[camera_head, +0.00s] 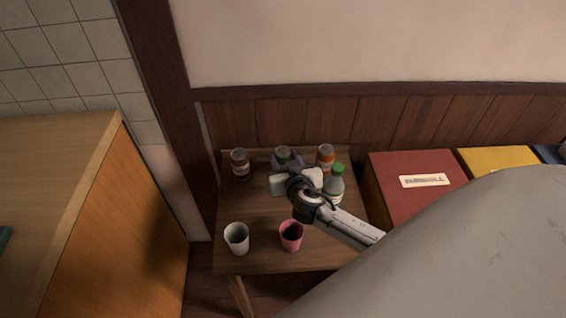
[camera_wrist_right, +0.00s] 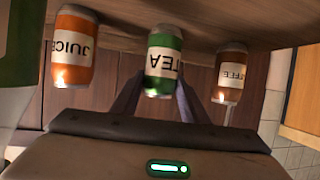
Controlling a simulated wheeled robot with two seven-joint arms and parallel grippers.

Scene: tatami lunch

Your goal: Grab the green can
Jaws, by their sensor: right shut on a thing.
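The green can (camera_head: 283,153) is at the back of the small wooden table, between two other cans. In the wrist view the green can (camera_wrist_right: 165,62) shows upside down with a white TEA label. My right gripper (camera_head: 286,164) reaches it from the front and is shut on it, with one finger on each side. In the wrist view the fingers of my right gripper (camera_wrist_right: 161,85) flank the can. Whether the can still rests on the table is hard to tell. My left gripper is not in view.
A brown coffee can (camera_head: 240,165) stands left and an orange juice can (camera_head: 325,158) right. A green bottle (camera_head: 335,185) stands close beside my right gripper. A white cup (camera_head: 237,239) and pink cup (camera_head: 291,236) stand at the front of the table (camera_head: 262,262). A red box (camera_head: 400,200) is right.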

